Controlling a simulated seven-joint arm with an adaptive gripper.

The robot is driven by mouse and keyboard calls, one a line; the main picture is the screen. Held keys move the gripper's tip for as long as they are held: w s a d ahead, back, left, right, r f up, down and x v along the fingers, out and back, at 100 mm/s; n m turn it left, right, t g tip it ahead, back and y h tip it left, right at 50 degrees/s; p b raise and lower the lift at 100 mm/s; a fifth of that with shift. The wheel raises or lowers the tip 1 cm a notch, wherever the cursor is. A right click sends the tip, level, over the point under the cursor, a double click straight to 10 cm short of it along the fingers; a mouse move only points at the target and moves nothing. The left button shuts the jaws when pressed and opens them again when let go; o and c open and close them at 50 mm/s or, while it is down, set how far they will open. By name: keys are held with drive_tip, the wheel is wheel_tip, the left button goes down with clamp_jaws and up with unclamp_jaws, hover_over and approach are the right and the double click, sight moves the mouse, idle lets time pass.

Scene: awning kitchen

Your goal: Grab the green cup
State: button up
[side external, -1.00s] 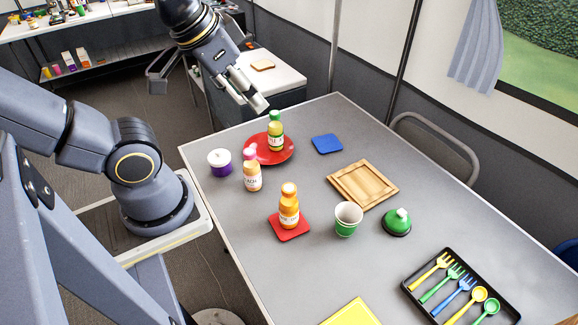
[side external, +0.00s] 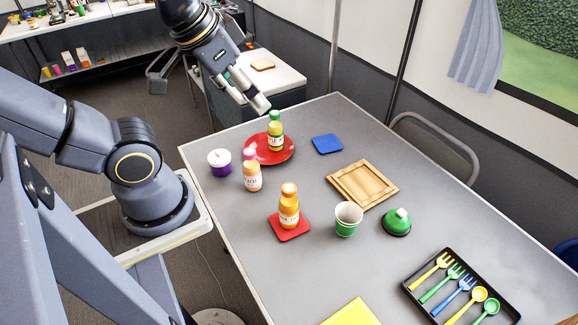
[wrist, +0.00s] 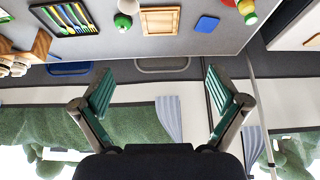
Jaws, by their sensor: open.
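The green cup (side external: 346,229) is green with a white inside and stands upright on the grey table, right of an orange bottle on a red square. In the wrist view the cup (wrist: 128,6) is cut by the top edge. My gripper (side external: 255,98) is open and empty. It hangs in the air above the far left end of the table, well away from the cup. In the wrist view the two fingers of my gripper (wrist: 158,82) are spread wide with nothing between them.
Near the cup are a wooden board (side external: 363,185), a green dome-shaped item (side external: 397,221) and the orange bottle (side external: 289,207). A black tray (side external: 408,288) holds utensils. A green-capped bottle (side external: 275,135) stands on a red plate (side external: 262,157) below my gripper.

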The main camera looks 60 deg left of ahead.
hover_over(354, 219)
drive_tip(key=s, duration=1.1)
wheel_tip(354, 219, down, 22)
drive_tip(key=x, duration=1.6)
drive_tip(key=shift+w+f, duration=0.15)
drive_tip(key=shift+w, duration=0.3)
drive_tip(key=shift+c, duration=0.3)
